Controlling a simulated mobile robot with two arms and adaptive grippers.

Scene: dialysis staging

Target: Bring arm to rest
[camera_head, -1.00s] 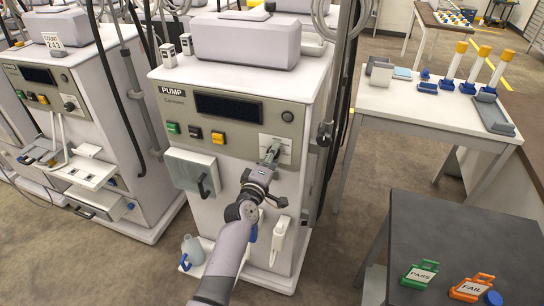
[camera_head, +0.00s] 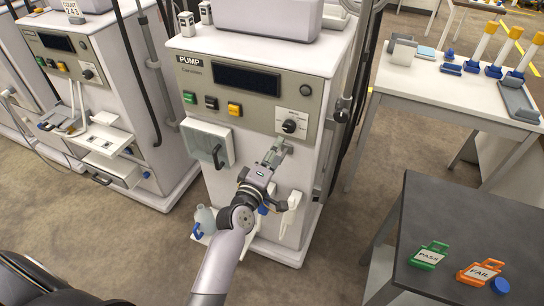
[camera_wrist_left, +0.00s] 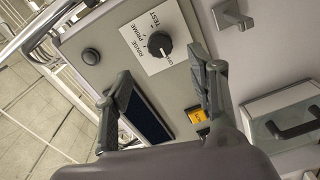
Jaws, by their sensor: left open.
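My left gripper (camera_head: 275,152) is in front of the pump machine (camera_head: 257,98), just below its black dial knob (camera_head: 289,126). In the left wrist view the two fingers (camera_wrist_left: 166,82) are spread apart with nothing between them. The knob (camera_wrist_left: 160,44) shows there past the fingertips, clear of them, on a white plate with words including RINSE, PRIME and TEST. I cannot tell for sure where the knob points. My right gripper is not in view.
A door with a handle (camera_head: 208,145) sticks out left of my arm. A jug (camera_head: 205,220) stands low on the machine. A dark table (camera_head: 440,210) at right holds a green PASS tag (camera_head: 429,256) and an orange FAIL tag (camera_head: 480,273). Floor between them is partly clear.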

